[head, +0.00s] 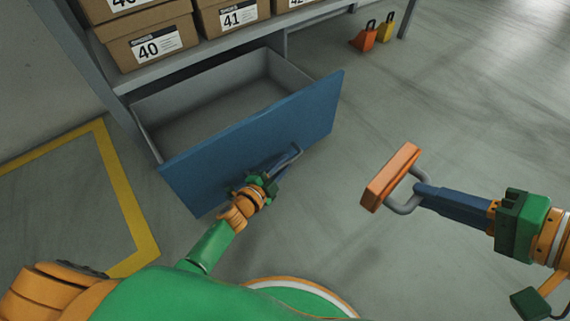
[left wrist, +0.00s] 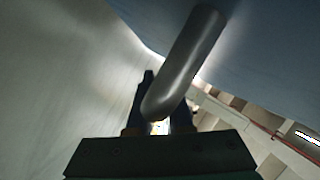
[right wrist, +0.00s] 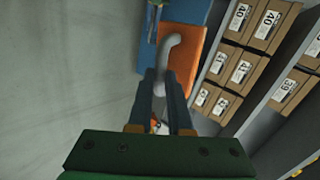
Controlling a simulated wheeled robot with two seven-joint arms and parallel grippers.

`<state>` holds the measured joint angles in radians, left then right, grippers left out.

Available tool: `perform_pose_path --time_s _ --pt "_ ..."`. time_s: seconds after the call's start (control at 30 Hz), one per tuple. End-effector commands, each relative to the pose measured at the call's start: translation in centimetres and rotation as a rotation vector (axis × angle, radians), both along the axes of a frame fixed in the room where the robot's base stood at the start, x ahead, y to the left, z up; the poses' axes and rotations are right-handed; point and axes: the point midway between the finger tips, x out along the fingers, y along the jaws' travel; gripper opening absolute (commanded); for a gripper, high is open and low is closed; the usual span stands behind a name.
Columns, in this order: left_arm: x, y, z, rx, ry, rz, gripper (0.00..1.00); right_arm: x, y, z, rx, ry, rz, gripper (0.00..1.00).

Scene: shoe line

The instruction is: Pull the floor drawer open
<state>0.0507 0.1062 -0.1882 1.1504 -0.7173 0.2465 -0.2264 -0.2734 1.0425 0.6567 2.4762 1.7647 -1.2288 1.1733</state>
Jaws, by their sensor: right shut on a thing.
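The floor drawer (head: 258,135) stands open under the shelf, its blue front facing me and its grey inside bare where visible. My left gripper (head: 284,163) is at the outer face of that front. In the left wrist view, a grey bar handle (left wrist: 186,60) reaches down between its fingers (left wrist: 160,115), which look apart. My right gripper (head: 420,188) is shut on the grey loop handle of an orange block (head: 391,176), held up right of the drawer. The right wrist view shows that loop (right wrist: 163,62) between the fingers, with the orange block behind.
Cardboard boxes (head: 152,48) with number labels stand on the grey shelf above the drawer. An orange object (head: 363,41) and a yellow one (head: 385,29), each with a dark loop, sit on the floor beyond. A yellow floor line (head: 120,190) runs at the left. Floor right of the drawer is clear.

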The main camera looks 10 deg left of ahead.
Motion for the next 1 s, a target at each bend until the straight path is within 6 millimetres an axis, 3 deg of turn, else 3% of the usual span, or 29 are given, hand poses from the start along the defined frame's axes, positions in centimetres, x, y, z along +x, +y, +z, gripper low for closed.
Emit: perform_pose_path --time_s 0.03,0.1,0.47,0.8,1.0 --pt "0.0 0.0 0.0 0.001 0.001 0.000 0.34 0.0 0.0 0.0 0.000 0.000 0.000 0.00" --pt "0.0 0.0 0.0 0.000 0.000 0.001 0.47 0.0 0.0 0.0 0.000 0.000 0.000 0.00" --pt "-0.5 0.2 0.3 -0.002 0.001 0.000 0.47 0.0 0.0 0.6 0.000 0.000 0.000 0.00" --pt "-7.3 2.5 2.2 0.000 0.005 0.001 0.47 0.0 0.0 4.8 0.000 0.000 0.000 0.00" --pt "-10.5 3.6 2.7 0.000 0.003 0.001 0.47 0.0 0.0 6.0 0.000 0.000 0.000 0.00"
